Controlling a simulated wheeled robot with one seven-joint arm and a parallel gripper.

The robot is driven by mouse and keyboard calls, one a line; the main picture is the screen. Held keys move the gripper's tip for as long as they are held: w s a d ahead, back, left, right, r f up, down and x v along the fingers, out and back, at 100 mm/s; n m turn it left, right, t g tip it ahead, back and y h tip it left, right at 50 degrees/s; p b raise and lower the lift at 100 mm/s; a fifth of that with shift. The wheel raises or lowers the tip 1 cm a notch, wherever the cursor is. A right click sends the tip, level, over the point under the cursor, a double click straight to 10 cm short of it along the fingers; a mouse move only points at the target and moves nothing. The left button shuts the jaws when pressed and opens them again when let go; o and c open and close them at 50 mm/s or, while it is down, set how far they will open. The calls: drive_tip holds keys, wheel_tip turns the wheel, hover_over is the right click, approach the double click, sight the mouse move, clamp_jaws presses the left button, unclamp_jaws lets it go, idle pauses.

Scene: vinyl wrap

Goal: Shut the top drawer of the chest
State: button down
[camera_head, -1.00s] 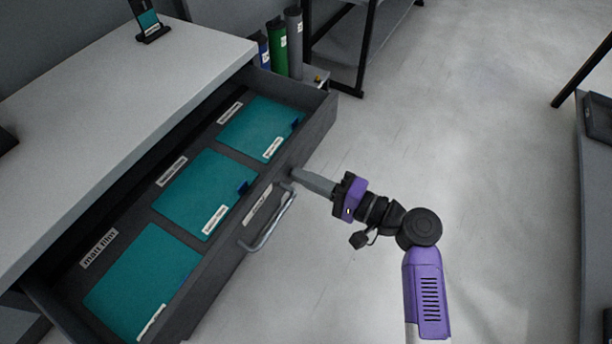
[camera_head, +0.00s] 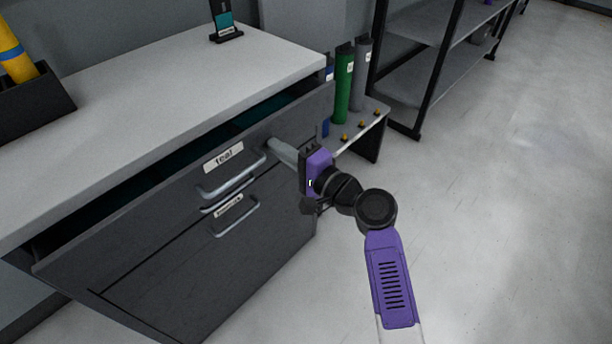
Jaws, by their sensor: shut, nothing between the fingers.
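The chest (camera_head: 250,262) is dark grey with a pale top (camera_head: 150,95). Its top drawer (camera_head: 110,236), labelled "teal", stands partly open, with a dark gap between its front and the chest top. A little teal shows inside; most of the drawer's inside is hidden. The drawer has a grey bar handle (camera_head: 232,187). My gripper (camera_head: 274,147) is shut and empty. Its fingertips are at the drawer front, just right of the label and above the handle's right end; they appear to touch the front.
A lower drawer handle (camera_head: 238,218) sits below. A low stand with green (camera_head: 344,88) and grey rolls (camera_head: 362,75) is close behind my gripper. A dark box with a yellow roll (camera_head: 14,55) stands on the chest top. A black shelf rack (camera_head: 440,60) is at the back. The floor to the right is clear.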

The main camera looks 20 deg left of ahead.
sight(259, 135)
drive_tip(key=b+x, duration=0.3)
drive_tip(key=x, duration=0.3)
drive_tip(key=shift+f, duration=0.1)
drive_tip(key=shift+a+r, duration=0.2)
drive_tip(key=shift+r, duration=0.05)
drive_tip(key=shift+a, duration=0.1)
